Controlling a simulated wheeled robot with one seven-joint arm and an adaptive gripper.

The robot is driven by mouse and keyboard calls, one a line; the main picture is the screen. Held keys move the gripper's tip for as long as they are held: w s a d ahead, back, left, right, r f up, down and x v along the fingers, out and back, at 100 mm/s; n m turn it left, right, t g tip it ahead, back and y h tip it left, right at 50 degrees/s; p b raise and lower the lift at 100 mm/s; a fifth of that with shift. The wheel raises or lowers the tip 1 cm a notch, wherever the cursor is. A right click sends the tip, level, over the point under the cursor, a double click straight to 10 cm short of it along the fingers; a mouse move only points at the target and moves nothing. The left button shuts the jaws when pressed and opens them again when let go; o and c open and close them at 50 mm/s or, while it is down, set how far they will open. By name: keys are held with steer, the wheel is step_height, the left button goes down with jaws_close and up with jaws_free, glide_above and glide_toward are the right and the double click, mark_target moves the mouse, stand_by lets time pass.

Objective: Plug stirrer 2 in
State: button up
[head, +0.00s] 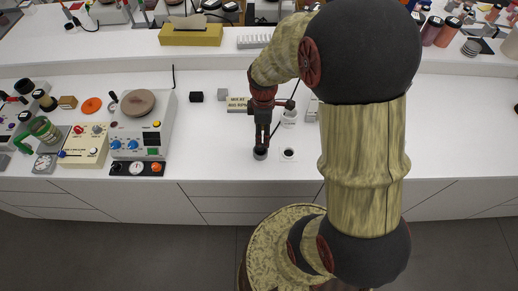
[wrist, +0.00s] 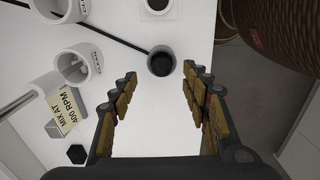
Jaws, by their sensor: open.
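My gripper (head: 262,138) points down at the bench. In the wrist view its fingers (wrist: 157,85) are spread with nothing between them. A small dark round cup-like piece (wrist: 161,62) stands just beyond the fingertips; in the head view it shows below my gripper (head: 260,154). A thin dark rod or cable (wrist: 115,38) runs from the upper left towards this piece. A stirrer with a round brown plate, blue knobs and a small display (head: 142,120) stands on the left of the bench. I see no readable number 2, and cannot pick out its plug or socket for certain.
A white square with a dark round centre (head: 288,154) lies right of the dark piece. White mugs (wrist: 78,64) and a "MIX AT 400 RPM" sign (wrist: 65,108) are nearby. The bench (head: 215,150) is clear between stirrer and gripper.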

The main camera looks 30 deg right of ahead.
mark_target(260, 150)
steer(key=shift+w+a+f+b, duration=0.1)
steer(key=shift+f+b, duration=0.1)
steer(key=shift+f, duration=1.1)
steer(key=shift+s+a+f+b, duration=0.1)
steer(key=shift+a+f+b, duration=0.1)
steer(key=shift+f, duration=1.15)
steer(key=shift+w+a+f+b, duration=0.1)
steer(key=shift+f+b, duration=0.1)
steer(key=shift+f, duration=1.1)
steer(key=shift+c, duration=1.3)
jaws_close()
steer(key=shift+r, duration=0.15)
